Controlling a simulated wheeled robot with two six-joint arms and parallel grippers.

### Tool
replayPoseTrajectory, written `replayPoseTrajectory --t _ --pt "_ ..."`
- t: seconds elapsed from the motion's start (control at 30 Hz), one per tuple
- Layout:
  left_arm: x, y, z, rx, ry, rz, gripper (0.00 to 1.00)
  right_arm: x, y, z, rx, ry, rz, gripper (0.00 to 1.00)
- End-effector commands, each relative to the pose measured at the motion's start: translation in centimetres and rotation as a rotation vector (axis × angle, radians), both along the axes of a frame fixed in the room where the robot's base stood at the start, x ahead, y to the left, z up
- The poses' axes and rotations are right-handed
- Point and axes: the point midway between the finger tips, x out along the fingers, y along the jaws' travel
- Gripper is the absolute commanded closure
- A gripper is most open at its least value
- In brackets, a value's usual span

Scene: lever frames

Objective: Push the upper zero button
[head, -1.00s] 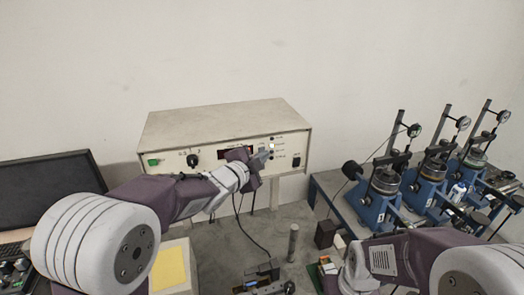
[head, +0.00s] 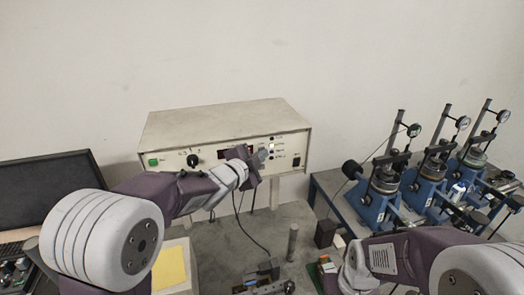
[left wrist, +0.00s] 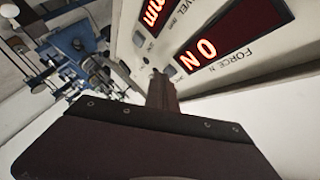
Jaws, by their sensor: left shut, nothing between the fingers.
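The off-white control box (head: 225,118) stands against the wall in the head view. Its front has a red display partly hidden by my left arm, and a column of small buttons or lamps (head: 272,147) to its right. My left gripper (head: 263,156) is shut and empty, its tip in front of the panel between display and column. In the left wrist view the shut fingers (left wrist: 160,88) point at the panel, close to a small button beside the FORCE N display (left wrist: 212,52). Another small button (left wrist: 139,38) sits near the TRAVEL mm display (left wrist: 152,15). Contact cannot be told.
A green button (head: 153,162) and a black knob (head: 193,160) are on the panel's left. Several blue test devices (head: 380,195) stand on a table at the right. A metal post (head: 292,242) rises from the bench below the box.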

Motion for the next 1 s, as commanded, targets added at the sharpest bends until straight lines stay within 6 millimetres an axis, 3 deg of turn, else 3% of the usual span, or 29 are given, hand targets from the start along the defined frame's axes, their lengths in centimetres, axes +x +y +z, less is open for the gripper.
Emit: replayPoseTrajectory --t 0.4,0.7,1.0 --pt "0.1 0.1 0.0 0.000 -0.001 0.001 1.00 0.0 0.0 0.0 0.000 0.000 0.000 0.64" --pt "-1.2 -0.4 -0.3 0.001 -0.001 -0.001 1.00 0.0 0.0 -1.3 0.000 0.000 0.000 0.64" --pt "-1.4 -0.5 0.0 0.001 0.000 0.000 1.00 0.0 0.0 -1.3 0.000 0.000 0.000 0.64"
